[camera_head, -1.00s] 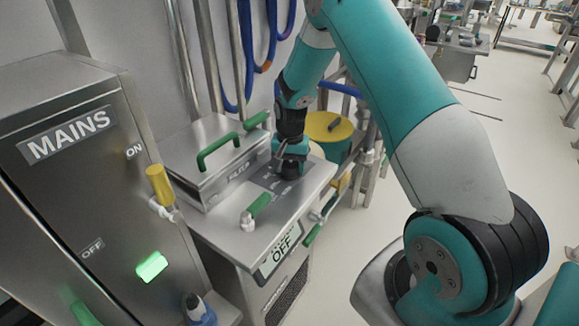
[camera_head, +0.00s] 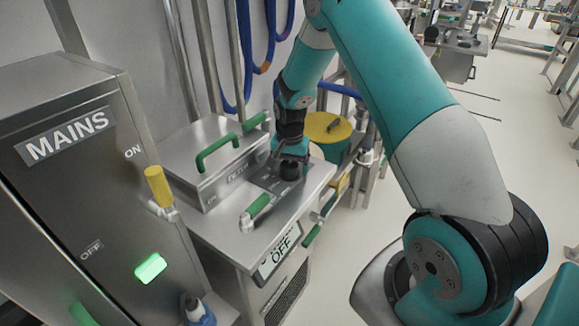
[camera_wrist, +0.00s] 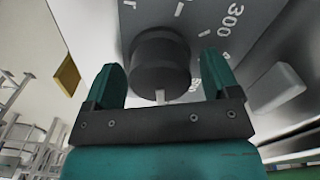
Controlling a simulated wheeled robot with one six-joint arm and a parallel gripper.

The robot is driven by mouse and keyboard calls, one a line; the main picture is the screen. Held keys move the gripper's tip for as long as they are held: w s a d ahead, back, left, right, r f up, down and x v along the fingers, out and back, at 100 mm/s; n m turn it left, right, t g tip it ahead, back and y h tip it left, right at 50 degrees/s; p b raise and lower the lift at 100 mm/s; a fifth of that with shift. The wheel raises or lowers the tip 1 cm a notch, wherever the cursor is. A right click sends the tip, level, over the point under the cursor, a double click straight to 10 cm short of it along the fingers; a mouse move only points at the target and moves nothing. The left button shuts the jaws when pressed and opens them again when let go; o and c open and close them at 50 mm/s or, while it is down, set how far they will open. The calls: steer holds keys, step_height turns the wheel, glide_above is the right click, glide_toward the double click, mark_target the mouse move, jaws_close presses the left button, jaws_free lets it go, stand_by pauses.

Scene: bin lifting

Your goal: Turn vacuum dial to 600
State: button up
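The vacuum dial is a black round knob (camera_wrist: 160,64) on a grey scale plate (camera_wrist: 245,40); the plate shows a "300" mark, and a small light pointer sits at the knob's near edge. No 600 mark is readable. My gripper (camera_wrist: 165,80) is open, with one teal finger on each side of the knob and visible gaps between fingers and knob. In the head view the knob (camera_head: 290,171) shows dark on the steel machine top, just below my gripper (camera_head: 291,152).
A green-handled lever (camera_head: 258,206) stands near the front edge of the machine top. A steel lid with a green handle (camera_head: 216,151) lies to the left. The MAINS cabinet (camera_head: 110,190) with a yellow-handled switch (camera_head: 158,186) stands further left. A display (camera_head: 281,252) reads "OFF".

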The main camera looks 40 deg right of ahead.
mark_target(290, 163)
step_height(290, 163, up, 17)
steer(key=b, duration=0.1)
steer(key=shift+r+b, duration=0.2)
steer(key=shift+b, duration=0.2)
stand_by(0.4)
steer(key=s+a+r+n+y, duration=0.1)
steer(key=s+a+r+n, duration=0.25)
steer(key=s+a, duration=0.35)
steer(key=s+a+r+n+y, duration=0.15)
steer(key=s+a+n, duration=0.3)
steer(key=a, duration=0.45)
steer(key=s+a+n+y, duration=0.1)
steer(key=s+a+n, duration=0.3)
steer(key=s, duration=0.4)
steer(key=s+a+r+n, duration=0.1)
steer(key=s+a+n, duration=0.3)
steer(key=s, duration=0.4)
steer(key=shift+s+a+n+y, duration=0.35)
steer(key=shift+s+n, duration=0.05)
steer(key=shift+n, duration=0.2)
steer(key=shift+r, duration=0.1)
